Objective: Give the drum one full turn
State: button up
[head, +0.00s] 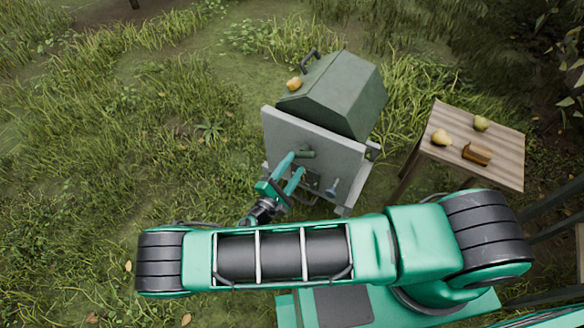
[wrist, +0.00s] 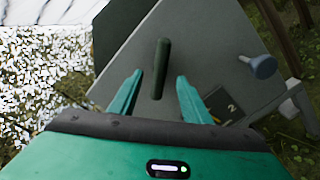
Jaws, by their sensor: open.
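The drum (head: 340,88) is a dark green faceted body behind a grey upright panel (head: 338,152). It has a dark loop handle (head: 310,57) at its far left. A dark green rod-shaped grip (wrist: 161,66) stands out from the panel's near face; it also shows in the head view (head: 307,154). My gripper (head: 296,162) is in front of the panel. In the wrist view my gripper (wrist: 160,76) is open, with one finger on each side of the grip. A gap shows on both sides, and I cannot tell how deep the grip sits between the fingers.
A blue-grey knob (wrist: 262,66) and a dark plate marked 2 (wrist: 222,105) are on the panel, right of the grip. A yellow pear (head: 293,83) is at the drum's left. A wooden table (head: 497,142) at right holds two pears and a brown object. Grass lies left.

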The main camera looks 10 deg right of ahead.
aim_at(300, 157)
jog(key=shift+x, duration=3)
grip_shut()
jog(key=m, duration=0.4)
jog(key=shift+m, duration=1.7)
grip_release()
